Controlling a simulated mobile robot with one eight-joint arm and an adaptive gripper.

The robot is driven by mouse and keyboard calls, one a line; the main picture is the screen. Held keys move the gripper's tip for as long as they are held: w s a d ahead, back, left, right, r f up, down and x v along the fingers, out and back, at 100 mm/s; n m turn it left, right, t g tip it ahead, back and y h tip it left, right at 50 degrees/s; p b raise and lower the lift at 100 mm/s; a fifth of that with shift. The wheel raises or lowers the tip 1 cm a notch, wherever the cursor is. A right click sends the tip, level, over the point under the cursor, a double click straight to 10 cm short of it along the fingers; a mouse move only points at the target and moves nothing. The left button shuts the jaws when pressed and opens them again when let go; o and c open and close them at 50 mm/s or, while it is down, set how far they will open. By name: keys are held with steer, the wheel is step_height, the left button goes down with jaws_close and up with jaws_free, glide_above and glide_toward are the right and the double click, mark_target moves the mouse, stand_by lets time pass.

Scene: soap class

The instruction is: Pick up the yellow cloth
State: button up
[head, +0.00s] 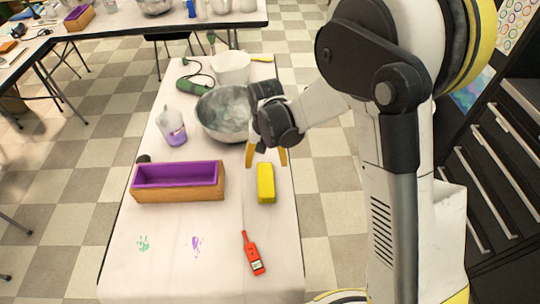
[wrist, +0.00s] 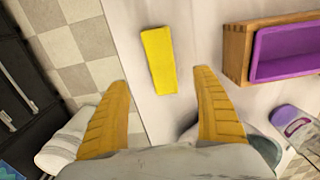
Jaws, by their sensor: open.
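The yellow cloth (head: 265,184) is a folded, block-like piece lying on the white table, right of the wooden mold. In the wrist view the yellow cloth (wrist: 158,60) lies beyond my fingertips, roughly midway between them. My gripper (head: 267,157) is above the table just behind the cloth, with its yellow fingers apart and empty. In the wrist view my gripper (wrist: 165,88) is wide open, and neither finger appears to touch the cloth.
A wooden mold with purple lining (head: 178,182) stands left of the cloth. A metal bowl (head: 224,114) is behind it, near a pitcher with purple liquid (head: 171,127) and a white bucket (head: 231,68). A red thermometer-like device (head: 253,254) lies in front. The table's right edge is close to the cloth.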

mark_target(266, 181)
steer(key=shift+w+a+f, duration=0.1)
steer(key=shift+w+f, duration=0.15)
steer(key=shift+f, duration=0.65)
step_height(266, 181, down, 5)
steer(key=shift+s+a+r+b, duration=0.1)
steer(key=shift+s+b, duration=0.05)
steer(key=shift+b, duration=0.95)
steer(key=f+b, duration=0.1)
steer(key=f, duration=0.2)
steer(key=f+b, duration=0.1)
steer(key=f, duration=0.1)
steer(key=shift+s+f+b, duration=0.15)
steer(key=shift+s+b, duration=0.15)
steer(key=c, duration=1.1)
